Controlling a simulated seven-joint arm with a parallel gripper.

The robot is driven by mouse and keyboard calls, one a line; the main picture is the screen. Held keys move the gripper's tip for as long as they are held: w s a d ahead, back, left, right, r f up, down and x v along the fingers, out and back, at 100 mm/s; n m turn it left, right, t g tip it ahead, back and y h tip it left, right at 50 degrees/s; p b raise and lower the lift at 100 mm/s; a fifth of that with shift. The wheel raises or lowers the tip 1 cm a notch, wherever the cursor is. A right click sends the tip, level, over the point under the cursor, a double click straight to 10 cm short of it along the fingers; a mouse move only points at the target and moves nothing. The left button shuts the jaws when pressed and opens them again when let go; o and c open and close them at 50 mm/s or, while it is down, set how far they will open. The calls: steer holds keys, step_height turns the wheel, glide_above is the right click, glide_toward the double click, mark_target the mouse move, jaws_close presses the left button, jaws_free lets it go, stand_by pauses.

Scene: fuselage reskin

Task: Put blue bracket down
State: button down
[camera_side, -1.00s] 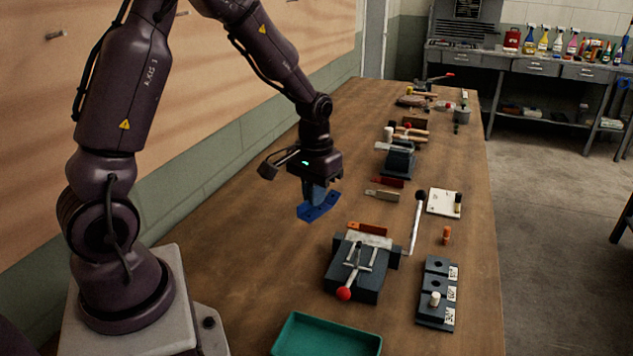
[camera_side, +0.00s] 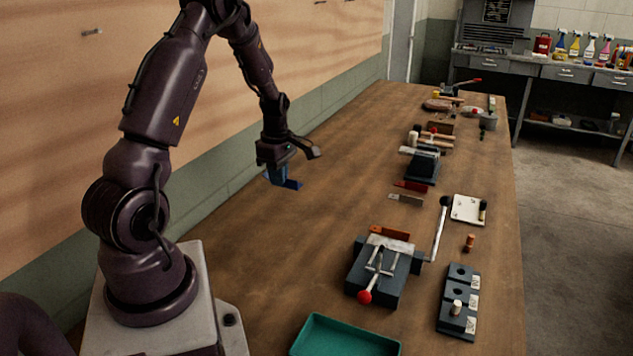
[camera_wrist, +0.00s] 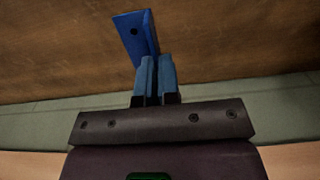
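The blue bracket (camera_side: 288,182) is in my gripper (camera_side: 277,170), near the wall-side edge of the wooden table in the side view. In the wrist view the bracket (camera_wrist: 135,35) sticks out past the fingertips (camera_wrist: 155,65); it has a flat plate with a dark hole and an upright flange between the fingers. The fingers are close together on that flange. I cannot tell whether the bracket's underside touches the table (camera_side: 300,235) or hangs a little above it.
The table around the bracket is bare. To the right are a dark clamp fixture with a red-knobbed lever (camera_side: 380,272), a red-brown strip (camera_side: 412,187), a grey vise-like block (camera_side: 422,168) and a hole block (camera_side: 459,300). A green tray (camera_side: 345,337) is at the front.

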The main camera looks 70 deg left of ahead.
steer(key=w+a+f, duration=0.4)
steer(key=w+a, duration=0.1)
steer(key=a, duration=0.1)
glide_above(301, 203)
steer(key=f, duration=0.4)
steer(key=shift+s+d+f, duration=0.15)
steer(key=shift+d+f, duration=0.1)
steer(key=shift+f, duration=0.15)
steer(key=shift+a+f, duration=0.1)
steer(key=shift+f, duration=1.65)
steer(key=shift+f, duration=0.1)
steer(key=c, duration=1.3)
jaws_free()
steer(key=shift+c, duration=0.2)
